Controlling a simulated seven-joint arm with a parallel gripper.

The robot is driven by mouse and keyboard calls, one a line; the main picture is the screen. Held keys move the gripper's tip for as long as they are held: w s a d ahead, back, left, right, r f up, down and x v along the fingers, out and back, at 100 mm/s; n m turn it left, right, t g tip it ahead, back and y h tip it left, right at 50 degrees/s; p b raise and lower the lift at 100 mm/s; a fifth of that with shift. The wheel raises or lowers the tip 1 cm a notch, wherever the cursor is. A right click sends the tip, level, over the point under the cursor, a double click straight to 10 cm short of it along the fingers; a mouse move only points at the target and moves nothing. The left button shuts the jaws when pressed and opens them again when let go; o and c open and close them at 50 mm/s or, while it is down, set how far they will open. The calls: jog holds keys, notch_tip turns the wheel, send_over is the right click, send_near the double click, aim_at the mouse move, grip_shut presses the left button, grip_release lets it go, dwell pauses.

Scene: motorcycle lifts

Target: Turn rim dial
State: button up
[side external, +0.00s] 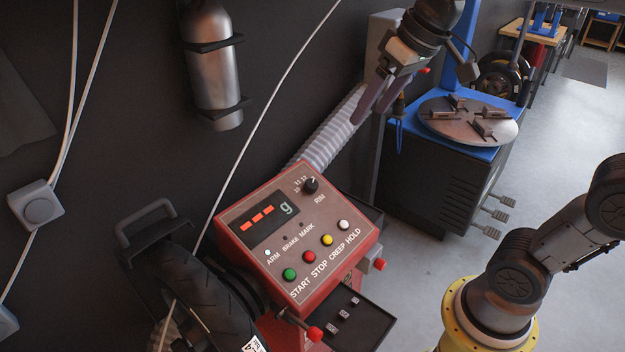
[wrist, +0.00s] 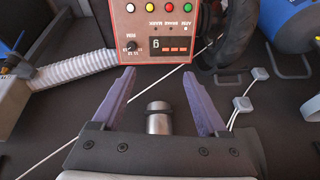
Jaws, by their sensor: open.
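The rim dial (side external: 311,185) is a small black knob at the upper right of a red control box's face (side external: 255,190), beside the printed word RIM. In the wrist view the box appears upside down at the top, and the dial (wrist: 131,46) is at its lower left. My gripper (side external: 373,108) hangs above and to the right of the dial in the side view, apart from it. In the wrist view its two purple fingers (wrist: 158,75) are spread with nothing gripped. The dial's pointer is too small to read surely.
Green, red, yellow and white buttons (side external: 327,240) line the panel beside a lit display (side external: 268,218). A grey ribbed hose (side external: 330,130) runs behind the box. A silver cylinder (side external: 213,70) hangs on the wall. A tyre-changer turntable (side external: 468,120) stands at right.

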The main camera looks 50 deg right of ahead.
jog(key=w+d+f+m+g, duration=0.1)
jog(key=w+d+f, duration=0.15)
jog(key=w, duration=0.75)
jog(key=m+g, duration=0.1)
jog(key=g, duration=0.1)
send_over(312, 183)
notch_tip(312, 183, down, 11)
jog(key=shift+m+g+y, duration=0.5)
jog(key=shift+g, duration=0.2)
notch_tip(312, 183, down, 19)
jog(key=shift+d+f, duration=0.1)
grip_shut()
